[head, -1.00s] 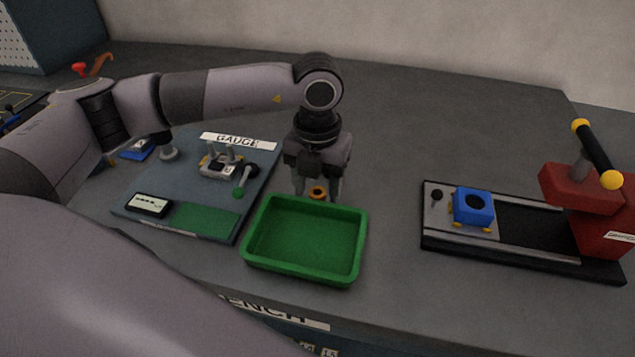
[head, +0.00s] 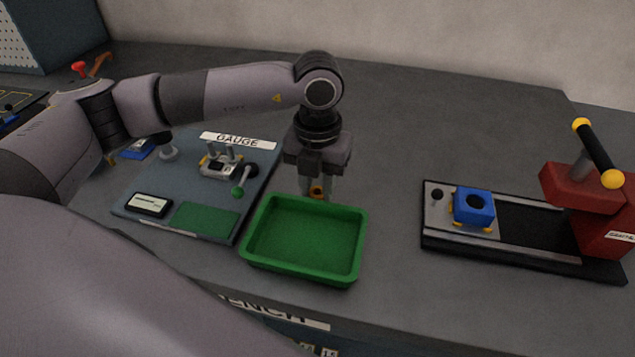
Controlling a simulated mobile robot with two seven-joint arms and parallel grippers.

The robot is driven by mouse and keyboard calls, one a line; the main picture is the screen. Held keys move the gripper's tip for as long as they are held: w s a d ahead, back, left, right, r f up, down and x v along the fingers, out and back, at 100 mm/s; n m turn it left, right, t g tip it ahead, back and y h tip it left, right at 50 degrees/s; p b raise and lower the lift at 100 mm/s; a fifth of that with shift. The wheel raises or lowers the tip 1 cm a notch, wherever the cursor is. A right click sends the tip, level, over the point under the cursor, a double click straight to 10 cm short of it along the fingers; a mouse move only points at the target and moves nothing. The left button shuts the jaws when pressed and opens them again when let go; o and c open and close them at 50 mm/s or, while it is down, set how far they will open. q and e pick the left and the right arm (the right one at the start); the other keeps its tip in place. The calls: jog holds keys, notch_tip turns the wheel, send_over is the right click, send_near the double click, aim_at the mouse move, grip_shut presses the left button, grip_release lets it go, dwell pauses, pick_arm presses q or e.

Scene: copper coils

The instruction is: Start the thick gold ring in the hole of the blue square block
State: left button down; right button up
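The thick gold ring (head: 317,191) shows between the fingertips of my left gripper (head: 317,189), just behind the green tray's back edge. The fingers point down and are closed in on the ring's sides; the contact itself is too small to see clearly. The blue square block (head: 474,207) sits on the left end of the press base at the right, held by yellow pieces. Its round dark hole (head: 475,202) faces up and is empty. The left gripper is well to the left of the block. My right gripper is not in view.
A green tray (head: 303,275), empty, stands in front of the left gripper. A gauge board (head: 190,190) lies to its left. The red press (head: 583,187) with a black handle stands right of the block. The bench between tray and press base is clear.

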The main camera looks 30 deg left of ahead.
pick_arm(q)
jog(key=shift+r+p, duration=1.6)
jog(key=shift+r, duration=0.95)
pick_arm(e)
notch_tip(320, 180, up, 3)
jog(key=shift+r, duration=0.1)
pick_arm(q)
jog(key=shift+w, duration=0.1)
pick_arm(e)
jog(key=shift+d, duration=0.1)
